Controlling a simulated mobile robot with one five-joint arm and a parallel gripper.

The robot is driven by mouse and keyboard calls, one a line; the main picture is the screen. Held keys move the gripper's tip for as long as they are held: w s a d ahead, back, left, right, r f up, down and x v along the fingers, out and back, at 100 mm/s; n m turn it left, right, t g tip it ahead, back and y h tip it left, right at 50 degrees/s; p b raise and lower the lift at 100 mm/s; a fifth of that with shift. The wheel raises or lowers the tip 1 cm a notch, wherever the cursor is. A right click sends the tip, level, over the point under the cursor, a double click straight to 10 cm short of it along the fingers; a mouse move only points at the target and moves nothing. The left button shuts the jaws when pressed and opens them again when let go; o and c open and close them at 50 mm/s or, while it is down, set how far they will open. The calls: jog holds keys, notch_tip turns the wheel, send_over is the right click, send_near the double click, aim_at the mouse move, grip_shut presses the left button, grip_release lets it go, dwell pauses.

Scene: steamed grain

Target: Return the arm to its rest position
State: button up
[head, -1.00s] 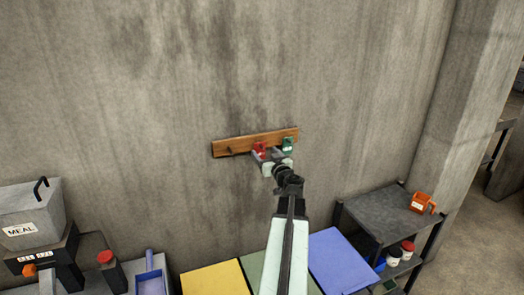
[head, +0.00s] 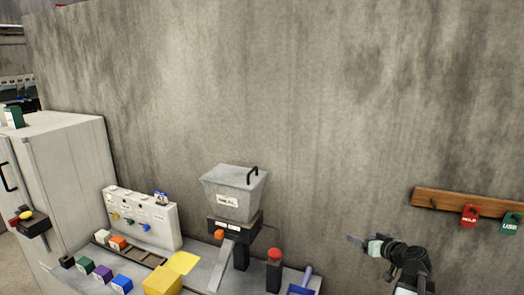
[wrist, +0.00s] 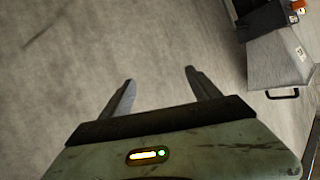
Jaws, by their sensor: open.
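My gripper (head: 360,242) is at the lower right of the head view, in front of the bare wall and left of the wooden peg rail. In the wrist view its two fingers (wrist: 160,76) stand apart with nothing between them. My arm comes up from the lower right edge of the head view. A red tag marked HOLD (head: 469,215) and a green tag marked USE (head: 511,224) hang on the wooden rail (head: 450,201), apart from the gripper.
The grey MEAL hopper (head: 232,190) stands left of my gripper; its side shows in the wrist view (wrist: 280,60). A red-topped post (head: 274,270) and a blue scoop (head: 301,284) are below. A white fridge (head: 75,165) is far left. The wall around the gripper is clear.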

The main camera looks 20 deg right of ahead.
jog(key=a+f+g+y+b, duration=0.1)
jog(key=a+f+g, duration=0.2)
jog(key=a+f, duration=0.3)
jog(key=s+a+f+n+g+b, duration=0.1)
jog(key=a+f, duration=0.5)
jog(key=a, duration=0.9)
jog(key=s+a+f+n+g+y+b, duration=0.1)
jog(key=a+f+g+b, duration=0.2)
jog(key=a+f+g, duration=0.3)
jog(key=shift+a+f+y, duration=0.15)
jog(key=shift+a+f, duration=0.1)
jog(key=shift+a, duration=1.1)
jog(key=shift+a+f+y, duration=0.15)
jog(key=shift+a+f, duration=0.05)
jog(key=shift+a, duration=1.1)
jog(key=s+a+f+g+h, duration=0.1)
jog(key=a, duration=0.1)
jog(key=s+a+f+g+b, duration=0.1)
jog(key=s+a, duration=0.1)
jog(key=s+a+f+g+h, duration=0.1)
jog(key=s+a, duration=0.1)
jog(key=shift+s+f+h+b, duration=0.1)
jog(key=shift+s+h+b, duration=0.2)
jog(key=shift+b, duration=0.1)
jog(key=shift+s, duration=0.15)
